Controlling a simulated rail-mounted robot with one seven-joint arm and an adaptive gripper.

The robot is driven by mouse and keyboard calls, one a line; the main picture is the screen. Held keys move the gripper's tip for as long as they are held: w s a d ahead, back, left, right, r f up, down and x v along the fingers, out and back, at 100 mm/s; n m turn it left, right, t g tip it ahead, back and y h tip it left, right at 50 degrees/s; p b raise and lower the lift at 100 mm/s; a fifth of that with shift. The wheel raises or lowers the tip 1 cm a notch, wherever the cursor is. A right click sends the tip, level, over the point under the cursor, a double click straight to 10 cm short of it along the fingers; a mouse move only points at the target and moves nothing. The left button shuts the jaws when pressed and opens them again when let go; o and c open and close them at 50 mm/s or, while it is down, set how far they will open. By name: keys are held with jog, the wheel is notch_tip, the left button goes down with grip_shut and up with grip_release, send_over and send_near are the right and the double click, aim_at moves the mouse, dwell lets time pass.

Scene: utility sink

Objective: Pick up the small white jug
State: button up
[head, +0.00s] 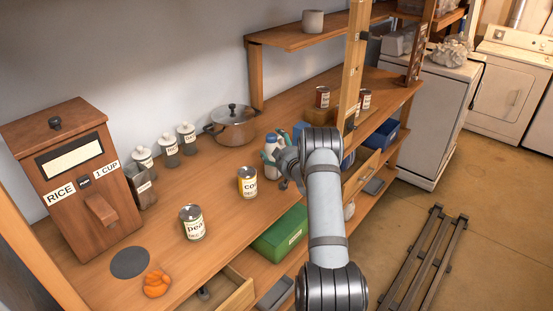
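A small white jug-like container (271,143) with a bluish top stands upright on the wooden counter, right of the metal pot. My gripper (277,170) is just in front of it, at counter height, and partly covers its lower part. The view is too small to tell whether the fingers touch it or are open or shut. My arm hides the counter to the right of the gripper.
A lidded pot (236,128), a yellow-labelled can (247,182) and another can (193,222) stand left of my gripper. Several canisters (168,150) and a wooden rice dispenser (75,185) are farther left. A shelf post (352,70) rises behind my arm. A green box (280,235) sits below.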

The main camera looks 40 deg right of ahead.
jog(key=c, duration=1.7)
